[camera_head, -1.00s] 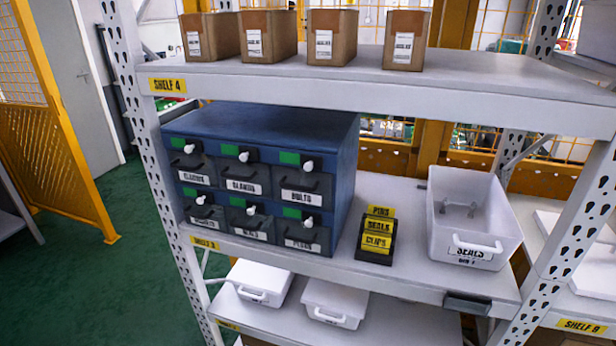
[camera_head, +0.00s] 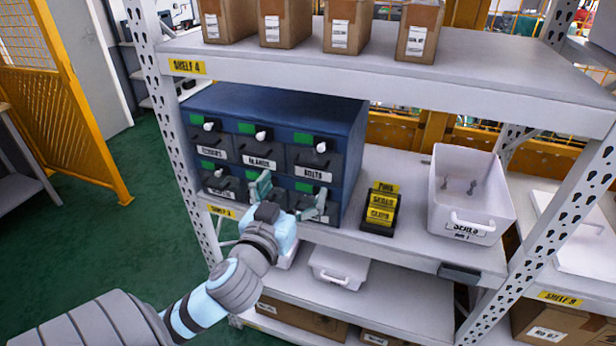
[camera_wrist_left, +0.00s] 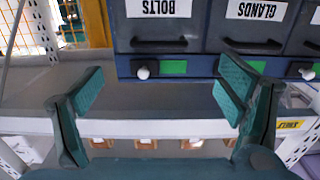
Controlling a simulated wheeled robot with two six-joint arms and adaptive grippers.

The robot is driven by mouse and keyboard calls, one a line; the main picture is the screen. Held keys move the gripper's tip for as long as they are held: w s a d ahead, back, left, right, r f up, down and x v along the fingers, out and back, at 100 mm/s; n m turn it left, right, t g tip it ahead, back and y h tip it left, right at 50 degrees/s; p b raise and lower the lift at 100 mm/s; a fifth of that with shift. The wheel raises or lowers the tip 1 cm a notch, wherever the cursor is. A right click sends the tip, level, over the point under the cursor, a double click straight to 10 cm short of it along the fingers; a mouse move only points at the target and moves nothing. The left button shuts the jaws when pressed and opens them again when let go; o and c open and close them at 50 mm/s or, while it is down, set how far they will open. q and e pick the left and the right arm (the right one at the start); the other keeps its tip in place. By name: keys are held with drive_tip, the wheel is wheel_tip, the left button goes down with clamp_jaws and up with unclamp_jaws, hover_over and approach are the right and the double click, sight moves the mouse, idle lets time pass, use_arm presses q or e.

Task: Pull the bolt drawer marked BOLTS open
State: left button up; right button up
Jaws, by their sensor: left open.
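The blue drawer cabinet (camera_head: 285,103) stands on the middle shelf with two rows of dark drawers. The BOLTS drawer (camera_head: 315,170) is at the right end of the upper row and looks shut. It has a white label, a dark handle, a green patch and a white knob. My left gripper (camera_head: 289,197) is open and empty in front of the lower row, below the BOLTS label. In the upside-down left wrist view, the BOLTS drawer (camera_wrist_left: 158,25) lies ahead of the spread fingers (camera_wrist_left: 160,92), apart from them. My arm hides part of the lower drawers. My right gripper is not in view.
A small black holder with yellow cards (camera_head: 381,208) and a white SEALS bin (camera_head: 466,195) stand right of the cabinet. The upper shelf (camera_head: 400,84) with cardboard boxes overhangs it. White bins (camera_head: 338,268) sit below. A perforated post (camera_head: 170,130) stands at the left.

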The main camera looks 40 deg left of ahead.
sight(308, 167)
use_arm(q)
drive_tip(key=p+x, duration=0.1)
drive_tip(key=x, duration=0.2)
drive_tip(key=shift+w+f+p, duration=0.15)
drive_tip(key=shift+f+p, duration=0.1)
drive_tip(key=shift+p, duration=0.1)
drive_tip(key=x, duration=0.5)
drive_tip(key=shift+w+a+p, duration=0.1)
drive_tip(key=shift+w+p, duration=0.2)
